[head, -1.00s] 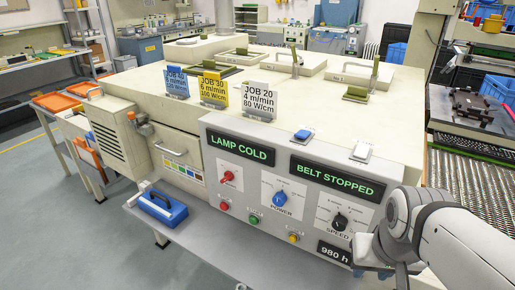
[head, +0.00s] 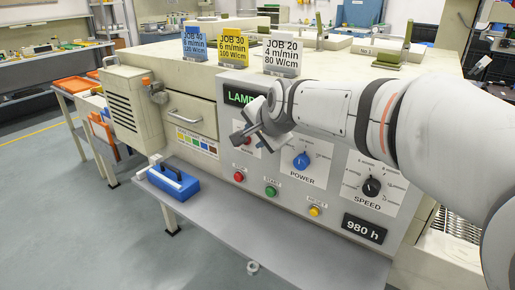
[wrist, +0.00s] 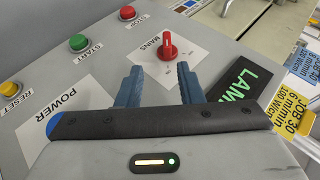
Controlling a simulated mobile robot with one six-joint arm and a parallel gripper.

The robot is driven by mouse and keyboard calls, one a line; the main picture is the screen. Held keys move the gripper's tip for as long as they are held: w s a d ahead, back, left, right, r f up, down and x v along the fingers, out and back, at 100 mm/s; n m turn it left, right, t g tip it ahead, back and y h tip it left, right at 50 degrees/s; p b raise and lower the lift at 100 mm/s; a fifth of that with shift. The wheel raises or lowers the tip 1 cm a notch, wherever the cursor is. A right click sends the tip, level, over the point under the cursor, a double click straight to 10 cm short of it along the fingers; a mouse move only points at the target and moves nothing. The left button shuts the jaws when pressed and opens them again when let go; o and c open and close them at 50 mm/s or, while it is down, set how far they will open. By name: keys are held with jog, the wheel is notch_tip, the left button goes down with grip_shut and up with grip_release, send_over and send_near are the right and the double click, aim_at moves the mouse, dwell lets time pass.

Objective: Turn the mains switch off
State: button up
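The red mains switch (wrist: 167,47) is a knob on a white plate marked MAINS in the wrist view. Its handle shows a pale line and points away from my gripper. My gripper (wrist: 159,68) is open and empty. Its two blue-grey fingers are apart, with the knob just beyond the tips and roughly between them, nearer the right finger. I see no contact.
The blue POWER knob (head: 302,161), black SPEED knob (head: 372,187), red STOP button (head: 239,177), green START button (head: 270,191) and yellow RESET button (head: 314,211) are close by. Job cards (head: 233,52) stand above the panel. A grey shelf (head: 250,232) juts out below, holding a blue block (head: 174,184).

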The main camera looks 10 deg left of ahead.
jog(key=x, duration=0.5)
jog(key=a+x, duration=0.1)
jog(key=x, duration=0.2)
jog(key=shift+w+a+r, duration=0.1)
jog(key=shift+r, duration=0.15)
jog(key=shift+c, duration=0.5)
grip_shut()
